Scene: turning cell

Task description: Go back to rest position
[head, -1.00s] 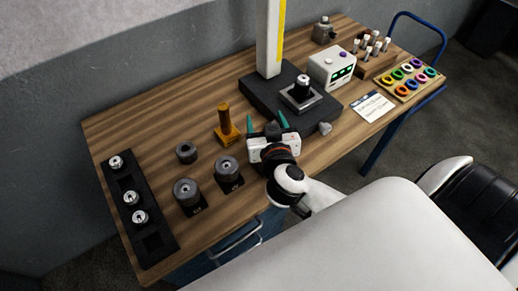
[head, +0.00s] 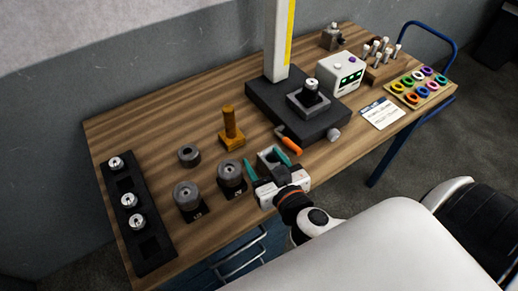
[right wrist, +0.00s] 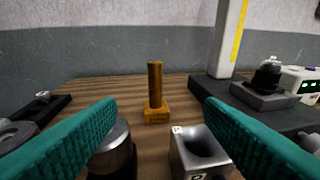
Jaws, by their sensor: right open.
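My right gripper (head: 266,166) is open at the front edge of the wooden table, its two teal fingers spread apart and pointing over the table. In the right wrist view the fingers (right wrist: 160,112) stand wide with nothing gripped between them. A grey block with a round hollow (right wrist: 199,150) shows low near the right finger; in the head view this block (head: 270,155) sits just beyond the gripper. A dark metal cylinder (right wrist: 113,150) shows beside the left finger. An orange-brown post on a square base (right wrist: 155,85) stands straight ahead. My left gripper is not in view.
A black device base (head: 318,127) with a white column stands behind right, with an orange handle (head: 290,145) by it. Grey cylinders (head: 187,194) and a black tray (head: 148,249) are at left. A white display box (head: 340,72) and ring board (head: 421,99) are farther right.

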